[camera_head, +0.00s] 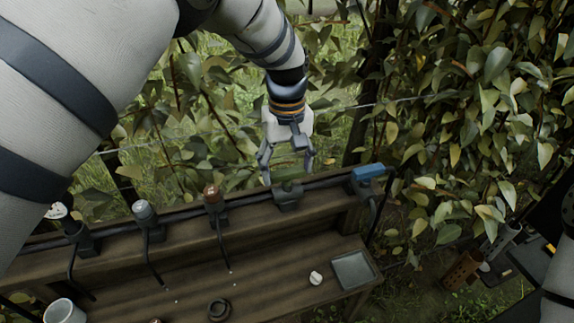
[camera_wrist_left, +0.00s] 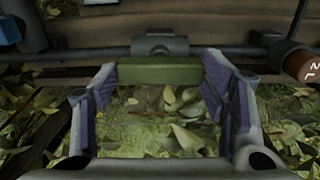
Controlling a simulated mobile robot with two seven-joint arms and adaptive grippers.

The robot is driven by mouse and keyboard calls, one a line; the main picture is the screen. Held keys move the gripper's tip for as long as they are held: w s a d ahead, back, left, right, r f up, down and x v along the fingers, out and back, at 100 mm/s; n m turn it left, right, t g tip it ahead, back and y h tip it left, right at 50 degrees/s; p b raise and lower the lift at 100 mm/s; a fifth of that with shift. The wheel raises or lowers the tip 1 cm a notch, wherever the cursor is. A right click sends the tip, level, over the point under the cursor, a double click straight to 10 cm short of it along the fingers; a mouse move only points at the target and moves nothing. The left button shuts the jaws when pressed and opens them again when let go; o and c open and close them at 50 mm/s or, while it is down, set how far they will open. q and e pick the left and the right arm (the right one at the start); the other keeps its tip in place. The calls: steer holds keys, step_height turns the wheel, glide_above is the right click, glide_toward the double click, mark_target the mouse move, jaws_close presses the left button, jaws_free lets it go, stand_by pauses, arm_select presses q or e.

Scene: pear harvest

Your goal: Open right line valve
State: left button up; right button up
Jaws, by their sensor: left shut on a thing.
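A dark pipe (camera_head: 330,181) runs along the back ledge of a wooden bench and carries several valves. A valve with a green handle (camera_head: 288,173) is right of the middle, and one with a blue handle (camera_head: 368,171) is at the right end. My left gripper (camera_head: 286,176) reaches down over the green handle. In the left wrist view the green handle (camera_wrist_left: 160,70) lies lengthwise along the pipe, between the two finger pads (camera_wrist_left: 162,80). The gripper is shut on it. My right gripper is not in view.
A brown-topped valve (camera_head: 211,194), a grey-topped valve (camera_head: 143,209) and a white-topped valve (camera_head: 57,211) stand to the left on the pipe. The bench holds a grey tray (camera_head: 353,270), a white cup (camera_head: 64,312) and a dark ring (camera_head: 219,309). Leafy branches (camera_head: 470,110) crowd the right.

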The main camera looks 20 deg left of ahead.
mark_target(287, 171)
arm_select(q)
steer(key=shift+f, duration=0.15)
stand_by(0.4)
steer(key=o, duration=1.1)
steer(key=shift+o, duration=0.2)
step_height(287, 171, up, 12)
